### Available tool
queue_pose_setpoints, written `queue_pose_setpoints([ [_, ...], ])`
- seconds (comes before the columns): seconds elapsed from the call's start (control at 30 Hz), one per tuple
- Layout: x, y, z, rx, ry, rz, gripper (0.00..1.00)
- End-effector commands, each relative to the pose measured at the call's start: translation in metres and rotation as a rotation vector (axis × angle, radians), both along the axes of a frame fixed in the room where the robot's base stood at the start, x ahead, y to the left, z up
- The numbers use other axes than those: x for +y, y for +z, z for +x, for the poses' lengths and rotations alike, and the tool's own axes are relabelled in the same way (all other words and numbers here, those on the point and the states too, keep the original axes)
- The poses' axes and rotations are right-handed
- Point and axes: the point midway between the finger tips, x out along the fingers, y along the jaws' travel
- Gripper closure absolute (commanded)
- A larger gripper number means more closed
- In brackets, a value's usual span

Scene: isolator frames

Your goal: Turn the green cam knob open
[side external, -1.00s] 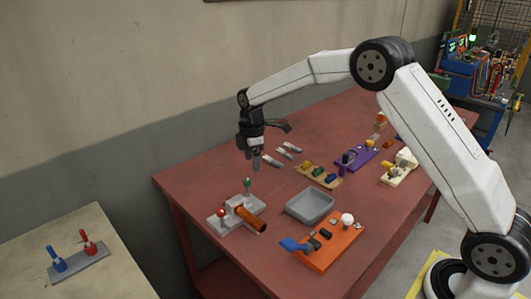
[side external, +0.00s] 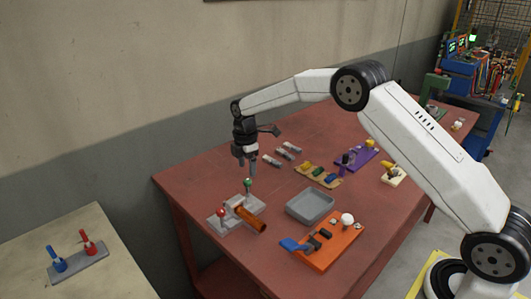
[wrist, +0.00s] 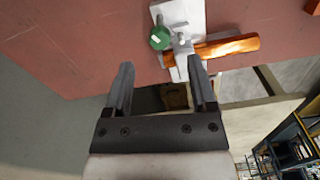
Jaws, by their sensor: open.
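The green cam knob (side external: 247,184) stands on a light grey fixture (side external: 215,224) near the left end of the red table. The fixture also carries a red knob (side external: 221,212) and an orange-brown bar (side external: 252,219). My gripper (side external: 252,172) is open and empty, pointing down, just above the green knob in the side view. In the wrist view the green knob (wrist: 160,38) shows a pale mark on its top and lies beyond the fingertips of my gripper (wrist: 160,68), apart from them. The bar (wrist: 225,48) lies to its right.
A grey tray (side external: 310,220) and an orange board (side external: 330,262) with a blue lever stand right of the fixture. A tan block board (side external: 298,173) and several small silver parts (side external: 288,150) lie behind. A separate table (side external: 112,270) is at the left.

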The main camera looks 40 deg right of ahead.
Motion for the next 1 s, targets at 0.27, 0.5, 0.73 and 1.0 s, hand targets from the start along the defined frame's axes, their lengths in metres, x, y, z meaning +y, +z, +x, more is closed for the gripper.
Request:
queue_pose_setpoints([
  [0.27,0.000,-0.034,0.000,0.001,-0.001,-0.001,0.27],
  [0.5,0.000,-0.048,0.000,-0.001,-0.001,-0.001,0.27],
  [0.73,0.000,-0.049,0.000,-0.002,-0.001,-0.001,0.27],
  [1.0,0.000,-0.049,0.000,-0.002,-0.001,-0.001,0.97],
])
